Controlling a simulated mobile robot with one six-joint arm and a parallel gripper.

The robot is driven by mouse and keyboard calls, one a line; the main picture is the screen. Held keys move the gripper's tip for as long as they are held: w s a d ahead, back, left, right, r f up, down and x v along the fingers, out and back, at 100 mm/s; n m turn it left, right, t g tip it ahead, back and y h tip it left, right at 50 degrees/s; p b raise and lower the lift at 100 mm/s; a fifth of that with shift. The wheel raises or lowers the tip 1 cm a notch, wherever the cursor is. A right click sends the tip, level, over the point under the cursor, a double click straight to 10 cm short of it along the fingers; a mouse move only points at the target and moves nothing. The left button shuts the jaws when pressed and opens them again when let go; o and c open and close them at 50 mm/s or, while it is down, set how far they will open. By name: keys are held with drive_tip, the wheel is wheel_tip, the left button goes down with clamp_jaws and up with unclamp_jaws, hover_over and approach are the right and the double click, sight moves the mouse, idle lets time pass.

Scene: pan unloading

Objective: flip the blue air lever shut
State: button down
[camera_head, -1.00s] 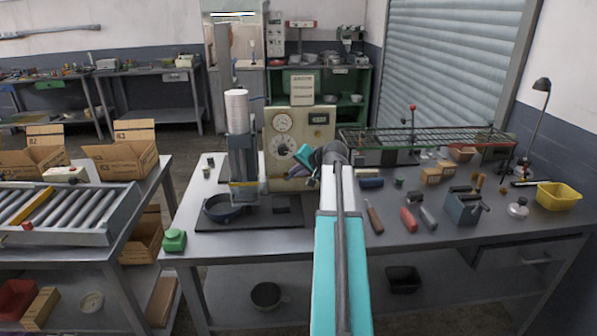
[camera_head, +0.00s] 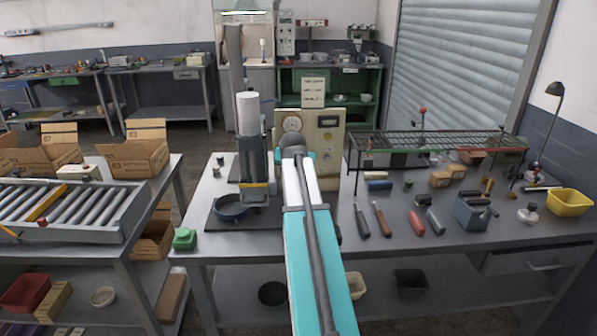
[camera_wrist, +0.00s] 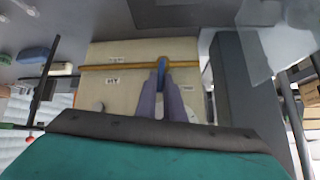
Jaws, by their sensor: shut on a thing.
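The blue lever (camera_wrist: 161,74) sits on a yellow-brown pipe (camera_wrist: 112,67) in front of a cream gauge panel. In the wrist view the lever's visible part runs across the pipe. My gripper (camera_wrist: 161,84) is shut on the lever, with its two purple fingers on either side of it. The fingers cover much of the lever, so its full angle is hard to tell. In the head view the cream panel (camera_head: 325,125) stands at the back of the bench, and my arm hides the lever and gripper.
A column with a white stack (camera_head: 248,114) stands left of the panel, above a dark blue pan (camera_head: 231,207). A wire rack (camera_head: 440,143) is at the right. Tools, a grey-blue vise-like block (camera_head: 474,212) and a yellow bin (camera_head: 569,202) lie right of my arm.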

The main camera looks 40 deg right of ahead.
drive_tip(key=shift+w+a+r+n+g+h, duration=0.1)
drive_tip(key=shift+w+a+n+g+h, duration=0.1)
drive_tip(key=shift+w+n+g+h, duration=0.1)
idle(0.4)
drive_tip(key=c, duration=1.9)
unclamp_jaws()
drive_tip(key=shift+o, duration=0.2)
drive_tip(key=shift+s+a, duration=0.15)
drive_tip(key=b+v, duration=0.2)
drive_tip(key=v, duration=1.1)
drive_tip(key=shift+a+r, duration=0.2)
drive_tip(key=shift+r, duration=0.1)
